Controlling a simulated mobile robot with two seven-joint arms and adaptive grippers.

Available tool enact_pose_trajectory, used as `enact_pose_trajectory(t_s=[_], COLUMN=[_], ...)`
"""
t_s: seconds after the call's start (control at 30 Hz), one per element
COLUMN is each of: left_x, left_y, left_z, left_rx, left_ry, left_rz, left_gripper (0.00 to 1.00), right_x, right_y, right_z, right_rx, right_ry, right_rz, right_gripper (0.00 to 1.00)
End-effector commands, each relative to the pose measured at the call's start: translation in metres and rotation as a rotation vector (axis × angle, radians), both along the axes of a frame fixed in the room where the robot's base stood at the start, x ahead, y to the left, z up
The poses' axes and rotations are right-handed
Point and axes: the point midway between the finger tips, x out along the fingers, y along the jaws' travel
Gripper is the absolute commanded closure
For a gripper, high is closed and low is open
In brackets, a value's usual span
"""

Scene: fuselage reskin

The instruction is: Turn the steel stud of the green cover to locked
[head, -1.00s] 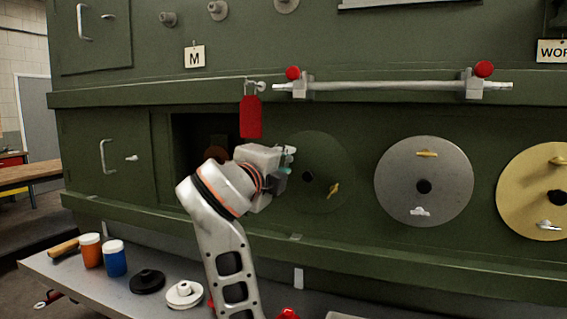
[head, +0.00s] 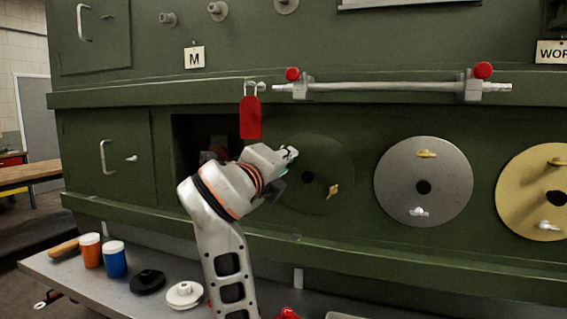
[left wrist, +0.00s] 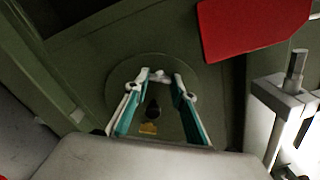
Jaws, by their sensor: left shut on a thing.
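The green cover (head: 322,203) is a round disc on the dark green panel, with a dark hole near its middle. A brass stud (head: 333,190) sits at its lower right. My left gripper (head: 290,153) is at the cover's upper left edge. In the left wrist view its fingertips (left wrist: 162,84) are closed around the small steel stud (left wrist: 160,76), opposite the brass stud (left wrist: 148,128). In the head view the gripper hides the steel stud. The stud's locked or unlocked position cannot be read. My right gripper is not in view.
A red tag (head: 251,118) hangs just above my left gripper. A bar with red knobs (head: 390,87) runs above the covers. A grey disc (head: 424,205) and a yellow disc (head: 520,205) are to the right. A dark opening (head: 185,145) is left. A shelf below holds jars.

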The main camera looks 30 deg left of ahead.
Motion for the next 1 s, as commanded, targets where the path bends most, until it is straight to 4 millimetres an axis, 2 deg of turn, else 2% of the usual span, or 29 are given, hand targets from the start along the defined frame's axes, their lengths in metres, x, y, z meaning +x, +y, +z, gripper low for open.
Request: enact_pose_trajectory(t_s=[0.1, 0.13, 0.17, 0.73, 0.87, 1.0], left_x=[0.0001, 0.0001, 0.0000, 0.0001, 0.0001, 0.0003], left_y=[0.0010, 0.0010, 0.0011, 0.0002, 0.0000, -0.0004], left_z=[-0.0001, -0.0001, -0.0002, -0.0003, -0.0006, -0.0008], left_rx=[0.000, 0.000, 0.000, -0.017, -0.088, -0.235], left_ry=[0.001, 0.001, 0.001, -0.003, -0.021, -0.056], left_rz=[0.003, 0.003, 0.003, 0.001, 0.000, 0.000], left_gripper=[0.97, 0.73, 0.68, 0.68, 0.68, 0.68], right_x=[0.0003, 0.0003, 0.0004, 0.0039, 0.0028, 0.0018], right_y=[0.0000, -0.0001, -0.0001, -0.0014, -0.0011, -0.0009], right_z=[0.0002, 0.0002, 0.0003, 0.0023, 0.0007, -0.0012], right_rx=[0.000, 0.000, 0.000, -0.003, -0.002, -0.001], right_ry=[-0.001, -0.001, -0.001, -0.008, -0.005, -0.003], right_rz=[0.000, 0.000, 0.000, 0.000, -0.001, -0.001], right_gripper=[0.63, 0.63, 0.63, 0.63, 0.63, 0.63])
